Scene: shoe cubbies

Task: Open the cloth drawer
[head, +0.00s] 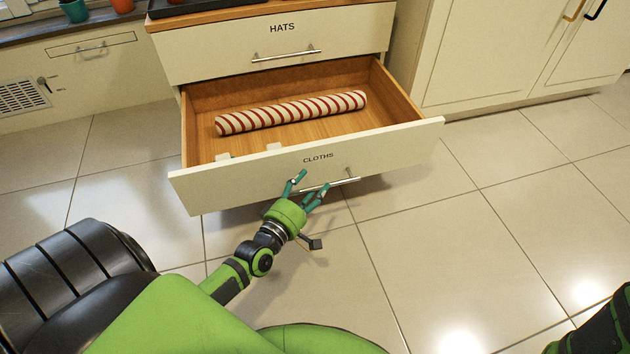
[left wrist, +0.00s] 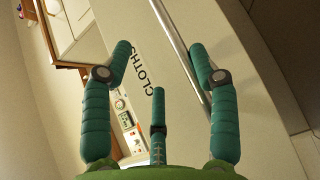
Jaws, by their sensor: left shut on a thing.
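The cloth drawer (head: 230,184), marked CLOTHS, stands pulled well out of its cabinet, and its wooden inside shows. A rolled red-and-white striped cloth (head: 290,112) lies in it. My left gripper (head: 309,182) is at the drawer's metal bar handle (head: 345,182), low on the front, and is shut on it. In the left wrist view the handle (left wrist: 182,45) runs between the teal fingers, beside the CLOTHS label. Where the fingers touch the bar is not clear. My right gripper is out of view; only part of that arm shows at the lower right.
The HATS drawer (head: 275,40) above is shut. A tall white cupboard (head: 500,50) stands to the right, and a low cabinet with a vent (head: 22,96) to the left. The tiled floor (head: 480,230) to the right of the drawer is clear.

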